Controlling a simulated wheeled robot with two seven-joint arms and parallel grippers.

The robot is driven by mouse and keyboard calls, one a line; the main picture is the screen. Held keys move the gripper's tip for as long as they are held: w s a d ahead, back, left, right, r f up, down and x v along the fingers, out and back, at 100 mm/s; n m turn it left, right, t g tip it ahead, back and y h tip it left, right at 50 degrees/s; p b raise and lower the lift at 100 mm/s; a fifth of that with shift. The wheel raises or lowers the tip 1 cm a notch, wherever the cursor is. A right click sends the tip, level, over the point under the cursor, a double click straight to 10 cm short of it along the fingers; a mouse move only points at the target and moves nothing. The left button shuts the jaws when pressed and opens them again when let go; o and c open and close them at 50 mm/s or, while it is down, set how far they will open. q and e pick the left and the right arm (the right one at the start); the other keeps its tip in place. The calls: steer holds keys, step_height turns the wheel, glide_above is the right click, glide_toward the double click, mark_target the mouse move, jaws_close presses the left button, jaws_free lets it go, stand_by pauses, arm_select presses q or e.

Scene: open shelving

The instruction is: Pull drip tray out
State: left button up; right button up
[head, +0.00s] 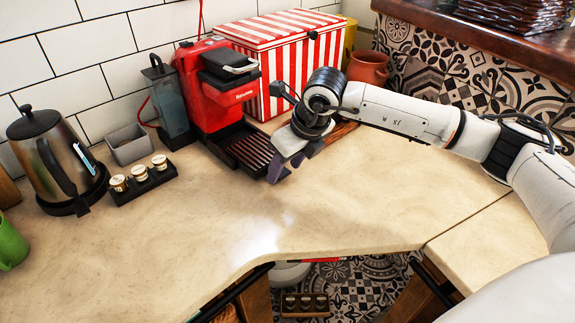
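The red coffee machine (212,88) stands against the tiled wall at the back of the counter. Its black slatted drip tray (245,148) sticks out from the machine's base toward the front right. My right gripper (280,172) is at the tray's right front corner, pointing down. Its fingers look close to the tray's edge; whether they touch it or close on it is hidden by the wrist and the angle. My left gripper is not in view.
A steel kettle (58,160), a grey bin (129,144) and a black holder with capsules (143,181) stand left of the machine. A red-striped box (282,60) is behind my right arm. The counter front (240,220) is clear, ending at a curved edge.

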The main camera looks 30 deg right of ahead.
steer(key=b+v, duration=0.1)
steer(key=v, duration=0.9)
steer(key=shift+s+r, duration=0.1)
stand_by(0.5)
